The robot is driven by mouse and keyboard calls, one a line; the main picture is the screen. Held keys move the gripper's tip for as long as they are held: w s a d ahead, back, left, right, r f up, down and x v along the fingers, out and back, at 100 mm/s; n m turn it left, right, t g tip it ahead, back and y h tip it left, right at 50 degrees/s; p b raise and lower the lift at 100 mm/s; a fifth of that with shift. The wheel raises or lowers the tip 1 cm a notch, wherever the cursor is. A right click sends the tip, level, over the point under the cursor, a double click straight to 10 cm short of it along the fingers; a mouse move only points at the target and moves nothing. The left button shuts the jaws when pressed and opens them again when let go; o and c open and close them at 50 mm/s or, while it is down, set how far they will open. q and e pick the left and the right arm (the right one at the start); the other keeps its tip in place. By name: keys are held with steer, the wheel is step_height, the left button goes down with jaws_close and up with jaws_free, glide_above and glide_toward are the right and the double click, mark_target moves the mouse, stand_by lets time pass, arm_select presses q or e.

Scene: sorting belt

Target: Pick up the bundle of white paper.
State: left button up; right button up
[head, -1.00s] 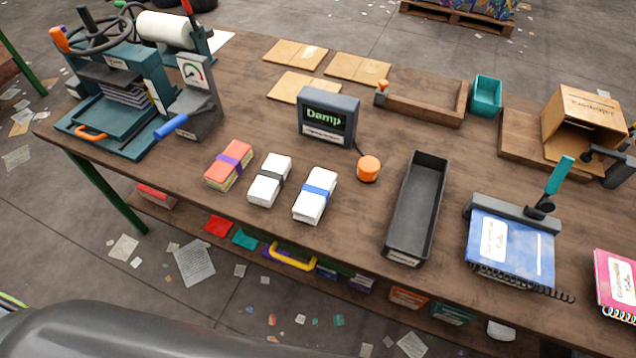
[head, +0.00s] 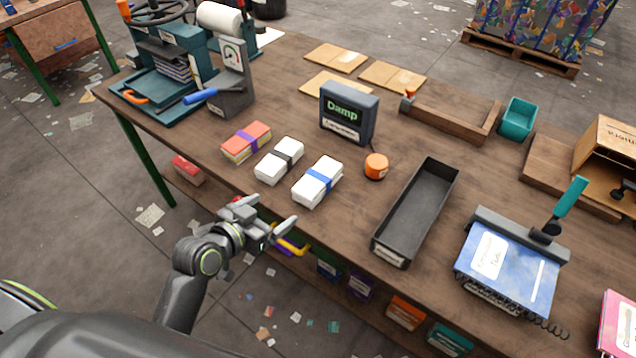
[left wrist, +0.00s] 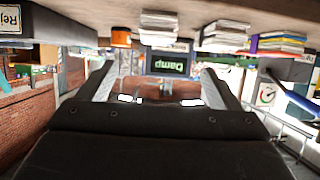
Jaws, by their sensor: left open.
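Two white paper bundles lie on the table in the head view. One has a dark band (head: 279,161); the other, to its right, has a blue band (head: 317,182). White stacks also show at the top of the left wrist view, one near the middle (left wrist: 160,30) and one to its right (left wrist: 226,38). My left gripper (head: 279,216) is open and empty at the table's front edge, on the near side of the white bundles and apart from them. Its two fingers also show spread in the left wrist view (left wrist: 156,86). My right gripper is not in view.
A colored paper bundle with a purple band (head: 246,142) lies left of the white ones. Behind them stands the "Damp" display (head: 349,112), with an orange knob (head: 376,166) nearby. A long black tray (head: 415,212) is to the right. A press (head: 165,75) stands far left.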

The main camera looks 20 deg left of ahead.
arm_select(q)
steer(key=p, duration=0.2)
glide_toward(313, 182)
steer(key=x, duration=0.5)
steer(key=shift+a+f, duration=0.15)
steer(key=shift+f, duration=0.1)
steer(key=shift+w+d, duration=0.2)
steer(key=shift+w, duration=0.3)
steer(key=shift+p+x, duration=0.35)
steer(key=shift+x, duration=1.75)
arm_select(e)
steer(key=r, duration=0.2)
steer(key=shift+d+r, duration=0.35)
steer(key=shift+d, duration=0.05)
arm_select(q)
steer(key=c, duration=1.2)
